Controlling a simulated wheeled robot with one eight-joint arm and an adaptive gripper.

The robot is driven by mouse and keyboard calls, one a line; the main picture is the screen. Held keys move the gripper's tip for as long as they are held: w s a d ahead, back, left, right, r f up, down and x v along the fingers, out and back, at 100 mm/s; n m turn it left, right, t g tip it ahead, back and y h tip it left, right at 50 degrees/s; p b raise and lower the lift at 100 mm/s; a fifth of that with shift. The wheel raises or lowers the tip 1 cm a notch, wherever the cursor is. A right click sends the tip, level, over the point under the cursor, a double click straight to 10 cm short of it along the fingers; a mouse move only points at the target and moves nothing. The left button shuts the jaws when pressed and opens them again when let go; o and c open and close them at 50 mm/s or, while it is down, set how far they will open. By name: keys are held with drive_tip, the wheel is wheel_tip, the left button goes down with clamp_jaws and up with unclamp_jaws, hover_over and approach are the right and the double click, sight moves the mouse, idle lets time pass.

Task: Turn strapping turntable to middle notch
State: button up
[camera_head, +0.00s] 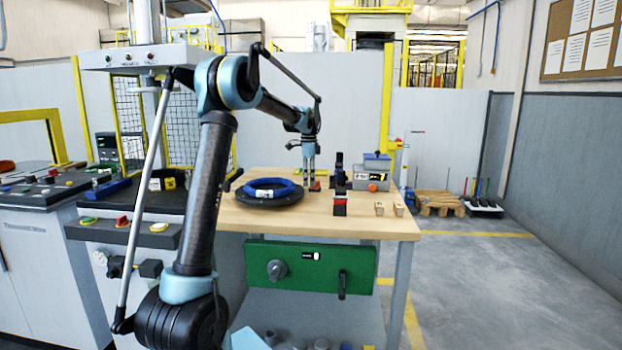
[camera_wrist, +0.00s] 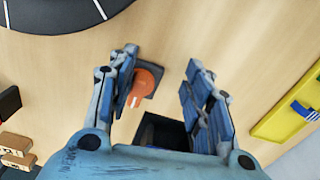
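The black round turntable (camera_head: 284,201) lies on the wooden table with a blue coil (camera_head: 268,185) on top. In the wrist view, only part of a dark disc (camera_wrist: 65,18) with white lines shows at the upper left. An orange knob (camera_wrist: 149,79) with a white mark sits on a dark square base near it. My gripper (camera_head: 310,180) points down just right of the turntable. In the wrist view my gripper (camera_wrist: 161,60) is open. Its left finger overlaps the knob's left side; I cannot tell whether they touch. The right finger is apart from the knob.
A black-and-red block (camera_head: 340,207), small wooden blocks (camera_head: 399,209) and a grey box (camera_head: 377,165) stand on the table to the right. A yellow item (camera_wrist: 285,112) shows at the wrist view's right. A green panel (camera_head: 311,270) hangs below the front edge.

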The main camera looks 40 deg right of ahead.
drive_tip(key=shift+w+f, duration=0.1)
drive_tip(key=shift+w, duration=0.05)
drive_tip(key=shift+s+d+r, duration=0.1)
drive_tip(key=shift+s+r, duration=0.3)
drive_tip(key=shift+s, duration=0.4)
wheel_tip(320, 180, up, 12)
idle(0.4)
drive_tip(key=shift+o, duration=1.4)
drive_tip(key=shift+w, duration=0.1)
drive_tip(key=w+a+r+m, duration=0.2)
drive_tip(key=w+a, duration=0.3)
drive_tip(key=a, duration=0.5)
drive_tip(key=w+a+r+m, duration=0.1)
drive_tip(key=w+a+m, duration=0.25)
drive_tip(key=a, duration=0.65)
drive_tip(key=w+a+r+m, duration=0.2)
drive_tip(key=w+a, duration=0.4)
drive_tip(key=a, duration=0.5)
drive_tip(key=shift+n, duration=0.35)
wheel_tip(320, 180, down, 17)
drive_tip(key=shift+s+d, duration=0.15)
